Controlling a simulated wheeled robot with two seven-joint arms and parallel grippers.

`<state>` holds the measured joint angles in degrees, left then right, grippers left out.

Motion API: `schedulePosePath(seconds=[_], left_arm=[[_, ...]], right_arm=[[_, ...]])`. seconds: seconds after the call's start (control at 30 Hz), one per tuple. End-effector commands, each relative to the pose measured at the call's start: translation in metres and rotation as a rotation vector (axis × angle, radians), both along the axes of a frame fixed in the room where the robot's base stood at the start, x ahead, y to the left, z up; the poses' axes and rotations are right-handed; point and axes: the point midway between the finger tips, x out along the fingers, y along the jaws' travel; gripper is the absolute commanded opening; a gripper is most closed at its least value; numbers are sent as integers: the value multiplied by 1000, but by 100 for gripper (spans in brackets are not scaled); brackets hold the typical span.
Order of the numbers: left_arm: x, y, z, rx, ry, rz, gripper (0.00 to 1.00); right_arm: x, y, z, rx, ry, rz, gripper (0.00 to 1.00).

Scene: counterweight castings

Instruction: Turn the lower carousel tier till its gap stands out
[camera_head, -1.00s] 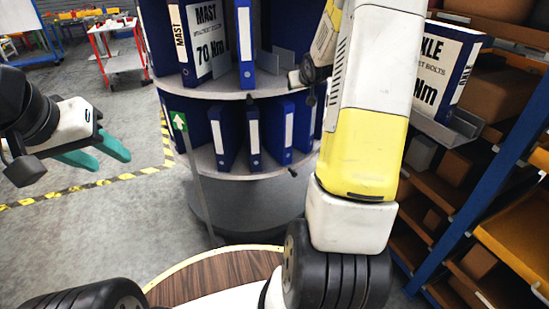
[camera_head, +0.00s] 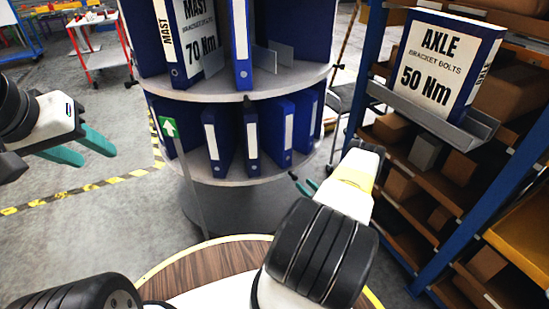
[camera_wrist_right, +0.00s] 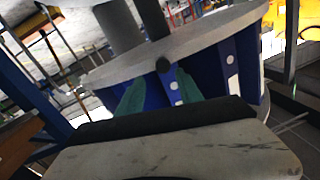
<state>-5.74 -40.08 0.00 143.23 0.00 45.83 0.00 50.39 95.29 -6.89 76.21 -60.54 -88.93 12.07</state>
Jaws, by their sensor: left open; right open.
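The lower carousel tier (camera_head: 232,177) holds several blue binders (camera_head: 252,140) with white spine labels, standing on a grey round shelf. A post with a green arrow sign (camera_head: 168,127) stands at its left front. I cannot clearly make out the tier's gap. My right gripper (camera_head: 304,186) is open at the tier's right front rim, partly hidden behind my arm. In the right wrist view, a dark knob (camera_wrist_right: 163,64) at the rim appears between the teal fingertips (camera_wrist_right: 158,88); contact cannot be told. My left gripper (camera_head: 99,147) is open and empty, left of the carousel.
A blue-framed rack at right holds an AXLE binder (camera_head: 445,65) on a grey tray and several boxes. A red trolley (camera_head: 95,50) stands at back left. The floor at left is clear, with hazard tape.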

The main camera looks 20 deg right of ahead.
Motion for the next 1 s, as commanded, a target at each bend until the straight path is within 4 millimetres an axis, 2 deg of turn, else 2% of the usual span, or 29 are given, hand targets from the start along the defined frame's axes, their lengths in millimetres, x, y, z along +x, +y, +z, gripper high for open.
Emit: schedulePosePath(seconds=[0.07, 0.17, 0.4, 0.6, 0.97, 1.0], left_arm=[[0, 0, 0, 0, 0, 0, 43], [0, 0, 0, 0, 0, 0, 43], [0, 0, 0, 0, 0, 0, 43], [0, 0, 0, 0, 0, 0, 43], [0, 0, 0, 0, 0, 0, 43], [0, 0, 0, 0, 0, 0, 43]], right_arm=[[-6, 4, -6, 14, -13, 4, 43], [-2, 8, -7, 20, -19, 8, 43], [36, 16, -7, 18, -20, 9, 43], [60, 21, -7, 19, -17, 7, 43], [67, 21, -7, 20, -16, 5, 43], [67, 21, -7, 20, -16, 5, 37]])
